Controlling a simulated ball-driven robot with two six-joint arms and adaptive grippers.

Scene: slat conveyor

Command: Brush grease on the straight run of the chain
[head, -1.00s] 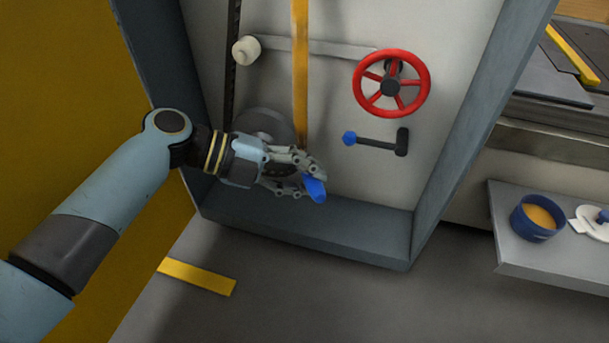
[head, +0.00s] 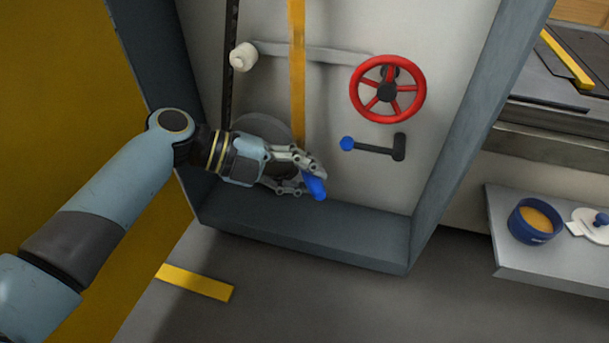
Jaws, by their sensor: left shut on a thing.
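My left gripper (head: 307,178) is shut on a blue handle (head: 315,187), which sticks out below and to the right of the fingertips. The handle looks like that of a brush, but no bristles show. The gripper is in front of the lower part of the open cabinet. The dark chain (head: 231,60) runs straight down the cabinet's left side, left of and above the gripper. A grey disc (head: 262,130) is partly hidden behind the gripper. A blue tub (head: 535,238) of orange-yellow grease (head: 536,219) stands open on a shelf at the right. My right gripper is not in view.
A white roller (head: 243,57) sits on a grey bar (head: 310,52). A yellow strip (head: 298,100) hangs above the gripper. A red handwheel (head: 387,90) and a blue-knobbed lever (head: 372,147) stick out to the right. A white lid (head: 590,224) lies beside the tub on the grey shelf (head: 530,262).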

